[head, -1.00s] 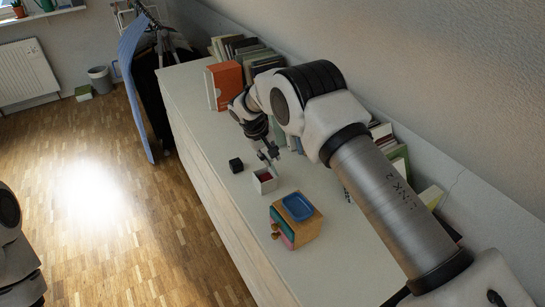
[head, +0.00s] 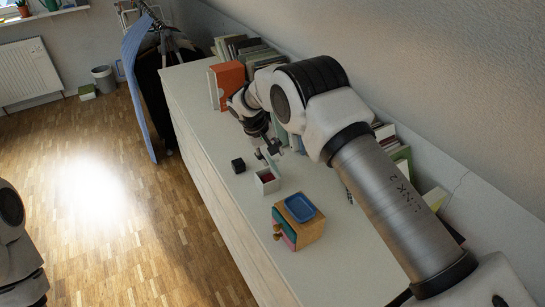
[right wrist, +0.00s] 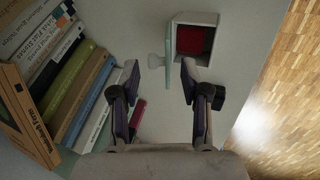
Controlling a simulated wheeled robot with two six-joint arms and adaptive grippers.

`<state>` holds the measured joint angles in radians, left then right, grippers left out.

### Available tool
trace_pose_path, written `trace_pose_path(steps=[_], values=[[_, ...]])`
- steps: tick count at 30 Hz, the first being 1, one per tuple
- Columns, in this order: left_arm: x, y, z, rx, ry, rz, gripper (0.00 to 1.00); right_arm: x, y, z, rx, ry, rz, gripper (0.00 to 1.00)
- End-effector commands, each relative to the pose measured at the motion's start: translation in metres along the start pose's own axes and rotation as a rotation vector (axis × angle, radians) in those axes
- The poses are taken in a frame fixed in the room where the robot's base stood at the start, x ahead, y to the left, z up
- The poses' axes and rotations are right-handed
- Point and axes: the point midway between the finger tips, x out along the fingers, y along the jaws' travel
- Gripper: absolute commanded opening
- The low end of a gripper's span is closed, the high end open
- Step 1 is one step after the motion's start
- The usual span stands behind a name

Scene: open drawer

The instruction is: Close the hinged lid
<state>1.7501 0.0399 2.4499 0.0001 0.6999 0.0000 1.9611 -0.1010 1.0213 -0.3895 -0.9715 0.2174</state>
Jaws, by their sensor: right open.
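A small white box (head: 266,186) stands on the long white cabinet top, with a red thing (head: 267,178) inside. In the right wrist view the box (right wrist: 212,18) is open at the top of the picture, with the red thing (right wrist: 191,40) in it. Its hinged lid (right wrist: 169,57) stands up, seen nearly edge-on, with a pale knob (right wrist: 155,61) on its left face. My right gripper (right wrist: 158,76) is open and empty, with its fingertips to either side of the knob and lid in the picture; I cannot tell whether they touch. My left gripper is out of view.
A small wooden drawer box (head: 310,232) with a blue tray (head: 300,208) on top stands nearer me. A black cube (head: 238,165) lies beside the white box. Books (right wrist: 75,85) line the wall side, with an orange box file (head: 227,84) farther along. The cabinet's front edge drops to the floor.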

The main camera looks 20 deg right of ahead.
Motion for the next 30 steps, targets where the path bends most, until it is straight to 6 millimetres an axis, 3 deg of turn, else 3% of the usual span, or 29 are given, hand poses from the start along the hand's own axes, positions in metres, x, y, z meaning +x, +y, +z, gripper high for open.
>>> trace_pose_path(steps=[6,12,24,30], values=[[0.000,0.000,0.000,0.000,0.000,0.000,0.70,-0.057,0.000,-0.001,0.000,0.003,0.002,0.46],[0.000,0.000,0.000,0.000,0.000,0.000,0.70,-0.095,0.000,-0.001,-0.001,0.001,0.001,0.46],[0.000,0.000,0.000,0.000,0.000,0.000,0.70,-0.103,0.000,0.000,0.007,-0.002,0.000,0.43],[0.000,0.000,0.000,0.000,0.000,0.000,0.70,-0.102,-0.003,-0.005,0.194,0.020,-0.014,0.43]])
